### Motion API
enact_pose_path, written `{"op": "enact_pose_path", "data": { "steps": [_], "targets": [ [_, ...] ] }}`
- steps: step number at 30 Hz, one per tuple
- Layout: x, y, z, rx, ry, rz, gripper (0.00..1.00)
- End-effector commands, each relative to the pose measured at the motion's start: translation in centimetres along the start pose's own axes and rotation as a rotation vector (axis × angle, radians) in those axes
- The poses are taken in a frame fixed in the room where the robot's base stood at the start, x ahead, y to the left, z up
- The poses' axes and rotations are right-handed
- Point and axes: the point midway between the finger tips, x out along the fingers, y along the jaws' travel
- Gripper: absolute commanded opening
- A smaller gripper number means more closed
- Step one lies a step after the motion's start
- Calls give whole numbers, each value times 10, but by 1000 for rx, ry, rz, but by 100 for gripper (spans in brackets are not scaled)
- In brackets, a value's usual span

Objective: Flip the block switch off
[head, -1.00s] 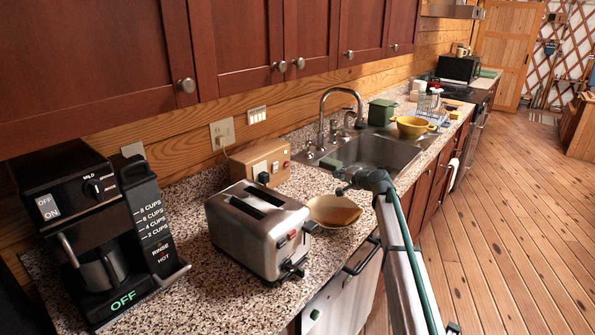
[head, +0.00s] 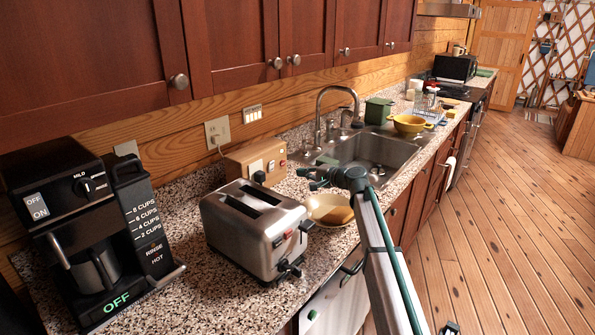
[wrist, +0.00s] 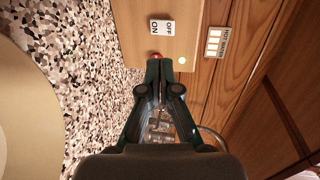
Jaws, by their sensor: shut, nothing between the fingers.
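The wooden switch block (head: 240,163) stands on the speckled counter against the wall, behind the toaster. Its front bears pale switches and a red light, partly hidden by the toaster in the head view. In the wrist view, the block (wrist: 190,45) shows a white rocker switch (wrist: 161,27) marked OFF and ON, with a red light (wrist: 156,55) and a pale yellow light near the fingertips. My gripper (head: 305,173) is shut and empty, to the right of the block. In the wrist view, my gripper (wrist: 165,63) points at the block's lit edge; contact is unclear.
The steel toaster (head: 254,228) stands in front of the block. A bowl (head: 325,209) with a brown item sits below my gripper. The coffee maker (head: 85,230) is at left, the sink (head: 375,150) beyond. A hot water panel (wrist: 215,42) is on the wall.

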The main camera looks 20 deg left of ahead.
Motion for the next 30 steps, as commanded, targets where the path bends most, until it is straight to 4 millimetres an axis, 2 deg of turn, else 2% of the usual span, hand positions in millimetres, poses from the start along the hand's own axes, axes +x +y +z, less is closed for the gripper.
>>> {"op": "enact_pose_path", "data": {
  "steps": [12, 18, 24, 30],
  "targets": [
    [79, -4, -2, -1, -1, 1, 0],
    [108, -10, -1, -1, 0, 0, 0],
    [121, -12, -1, 0, 0, 1, 0],
    [123, -12, -1, 0, 1, 0, 0]
  ]
}}
